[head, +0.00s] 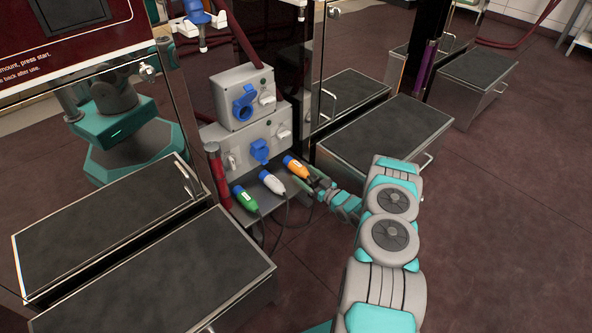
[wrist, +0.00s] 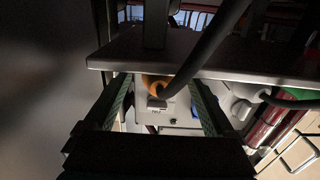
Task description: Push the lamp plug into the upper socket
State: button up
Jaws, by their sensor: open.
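Three plugs lie on a small grey shelf: a green plug (head: 245,198), a white plug (head: 272,183) and an orange plug (head: 296,167). No readable label shows which is the lamp plug. Above them, the upper grey box carries a blue round socket (head: 243,104), the upper socket. The lower box has another blue socket (head: 260,151). My gripper (head: 314,183) is at the right end of the shelf, beside the orange plug. In the wrist view its open fingers (wrist: 163,106) stand on either side of the orange plug (wrist: 158,84); I cannot tell whether they touch it.
A dark cable (wrist: 207,48) crosses the wrist view near the orange plug. The shelf edge (wrist: 115,60) runs close above the fingers there. A red cylinder (head: 217,174) stands left of the shelf. Dark-topped steps (head: 385,135) flank the sockets; floor at right is clear.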

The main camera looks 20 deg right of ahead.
jog(key=shift+w+a, duration=0.2)
jog(key=shift+w, duration=0.4)
dwell(0.7)
grip_shut()
dwell(0.5)
jog(key=shift+s, duration=0.15)
jog(key=shift+p+v, duration=0.8)
jog(key=shift+v, duration=2.1)
jog(key=shift+r, duration=0.1)
jog(key=shift+r+p, duration=0.45)
jog(key=shift+r, duration=1)
